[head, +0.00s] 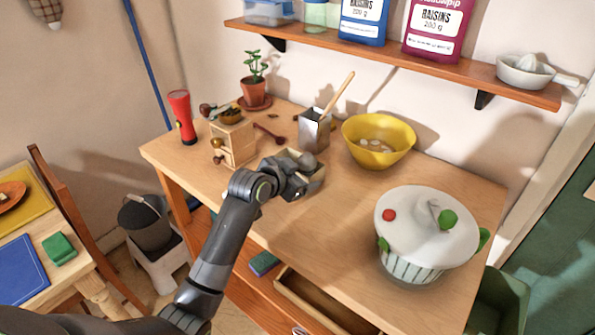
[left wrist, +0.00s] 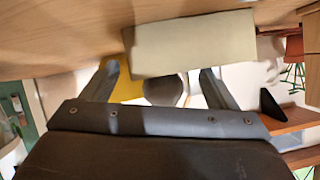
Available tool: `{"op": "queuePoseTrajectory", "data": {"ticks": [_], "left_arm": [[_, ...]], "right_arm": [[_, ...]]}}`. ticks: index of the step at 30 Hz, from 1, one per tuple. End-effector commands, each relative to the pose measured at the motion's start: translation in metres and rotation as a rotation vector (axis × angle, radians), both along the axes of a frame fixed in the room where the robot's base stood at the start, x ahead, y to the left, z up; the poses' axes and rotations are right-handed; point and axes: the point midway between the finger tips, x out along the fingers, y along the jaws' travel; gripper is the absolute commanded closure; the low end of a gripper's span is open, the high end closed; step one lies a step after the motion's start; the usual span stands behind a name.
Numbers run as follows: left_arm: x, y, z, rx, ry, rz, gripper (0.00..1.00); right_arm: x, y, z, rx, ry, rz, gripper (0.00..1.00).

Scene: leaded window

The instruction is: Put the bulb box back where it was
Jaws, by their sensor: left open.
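A small cream box, which looks like the bulb box (head: 318,183), stands on the wooden table, partly hidden behind my left gripper (head: 297,180). In the left wrist view the cream box (left wrist: 195,42) lies just beyond the fingertips of my left gripper (left wrist: 160,69). The fingers are spread and empty, and the box is not clamped. Whether a finger touches it cannot be told. My right gripper is not in view.
Close behind stand a metal canister (head: 315,131) with a wooden spoon and a yellow bowl (head: 378,138). A wooden grinder (head: 233,142) and red torch (head: 182,117) are to the left. A striped lidded pot (head: 425,235) stands right. The table front-middle (head: 320,235) is clear, above an open drawer (head: 318,300).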

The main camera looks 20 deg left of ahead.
Motion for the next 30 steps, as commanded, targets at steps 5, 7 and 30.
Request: {"op": "queuePoseTrajectory", "data": {"ticks": [5,7,30], "left_arm": [[0.015,-0.005,-0.007,0.000,0.001,-0.001,0.19],[0.022,-0.007,-0.011,-0.001,0.002,0.000,0.19],[0.042,-0.012,-0.022,0.000,0.000,0.000,0.48]], "right_arm": [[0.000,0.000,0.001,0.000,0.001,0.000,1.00],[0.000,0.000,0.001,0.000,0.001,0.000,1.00],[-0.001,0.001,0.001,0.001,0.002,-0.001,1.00]]}}
